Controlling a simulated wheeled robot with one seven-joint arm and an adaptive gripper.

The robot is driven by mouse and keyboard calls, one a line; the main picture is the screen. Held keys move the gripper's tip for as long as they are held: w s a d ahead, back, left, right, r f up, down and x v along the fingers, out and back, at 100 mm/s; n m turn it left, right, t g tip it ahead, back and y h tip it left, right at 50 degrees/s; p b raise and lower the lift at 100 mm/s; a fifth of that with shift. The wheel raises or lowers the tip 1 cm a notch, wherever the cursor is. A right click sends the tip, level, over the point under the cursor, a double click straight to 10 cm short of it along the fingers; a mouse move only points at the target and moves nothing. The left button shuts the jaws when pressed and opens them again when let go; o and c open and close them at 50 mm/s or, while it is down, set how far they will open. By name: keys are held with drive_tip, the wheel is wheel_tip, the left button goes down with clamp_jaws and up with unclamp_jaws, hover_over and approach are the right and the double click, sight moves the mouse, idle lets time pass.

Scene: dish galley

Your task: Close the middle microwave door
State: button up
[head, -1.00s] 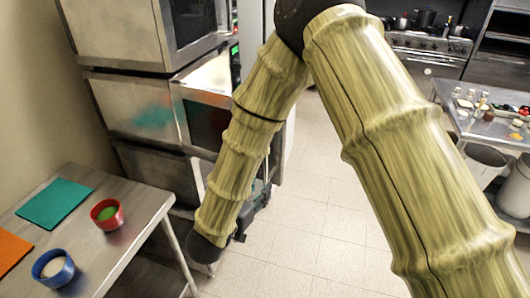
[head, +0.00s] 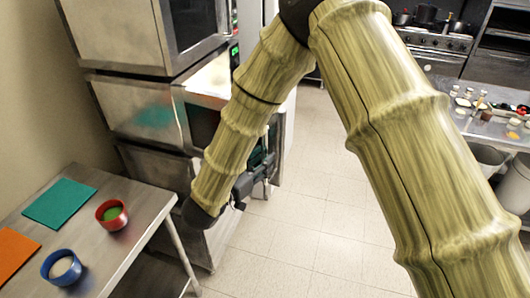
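The middle microwave (head: 135,108) is the steel box in the stack at left, between an upper and a lower unit. Its dark front (head: 203,122) shows partly beside my arm. A pale upright panel (head: 289,118) stands out to the right behind my forearm; it looks like the microwave's open door, but my arm hides where it joins. My gripper (head: 262,160) is dark and low, beyond my wrist and close to this panel. I cannot tell whether it touches the panel, and its fingers are too hidden to read.
The upper microwave (head: 115,35) sits above. A steel table (head: 135,225) at lower left bears a teal mat (head: 60,203), an orange mat (head: 12,252), a red bowl (head: 112,214) and a blue bowl (head: 61,267). Tiled floor (head: 310,225) is clear at centre. A steel counter (head: 490,128) is at right.

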drive_tip(key=shift+x, duration=1.05)
clamp_jaws()
